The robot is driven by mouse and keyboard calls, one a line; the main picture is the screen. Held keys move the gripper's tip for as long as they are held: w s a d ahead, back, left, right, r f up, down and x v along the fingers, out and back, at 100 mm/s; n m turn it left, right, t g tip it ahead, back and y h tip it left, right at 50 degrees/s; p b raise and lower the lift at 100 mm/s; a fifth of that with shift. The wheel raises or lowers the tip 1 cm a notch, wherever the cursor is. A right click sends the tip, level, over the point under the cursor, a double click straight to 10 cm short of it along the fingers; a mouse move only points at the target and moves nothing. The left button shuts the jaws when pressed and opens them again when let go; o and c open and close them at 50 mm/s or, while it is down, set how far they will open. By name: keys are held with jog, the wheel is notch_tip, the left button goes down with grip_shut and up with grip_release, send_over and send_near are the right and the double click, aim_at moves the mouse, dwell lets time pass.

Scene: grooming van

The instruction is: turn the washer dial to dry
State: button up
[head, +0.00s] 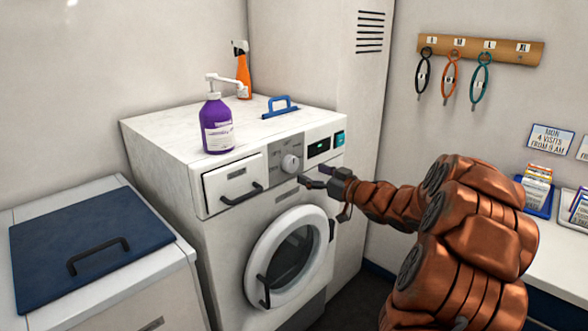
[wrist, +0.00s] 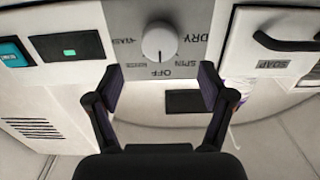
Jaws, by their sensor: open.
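The washer dial (head: 291,163) is a round pale knob on a grey panel on the washer's front. It shows in the wrist view (wrist: 159,41), upside down, with DRY at its right and OFF below it. A small dark mark on the knob appears to face OFF. My gripper (head: 314,178) is in front of the washer, just below and right of the dial. In the wrist view its fingers (wrist: 159,86) are spread and empty, one to each side below the dial, apart from it.
The washer (head: 175,131) carries a purple pump bottle (head: 217,126), an orange spray bottle (head: 243,75) and a blue-handled tool (head: 280,106). The soap drawer handle (head: 241,194) juts out left of the dial. The round door (head: 314,228) is below. A blue-lidded bin (head: 40,240) stands left.

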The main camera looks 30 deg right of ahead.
aim_at(294, 166)
jog(key=shift+p+x, duration=0.3)
jog(key=shift+x, duration=3.5)
jog(key=shift+c, duration=0.3)
jog(key=c, duration=1.1)
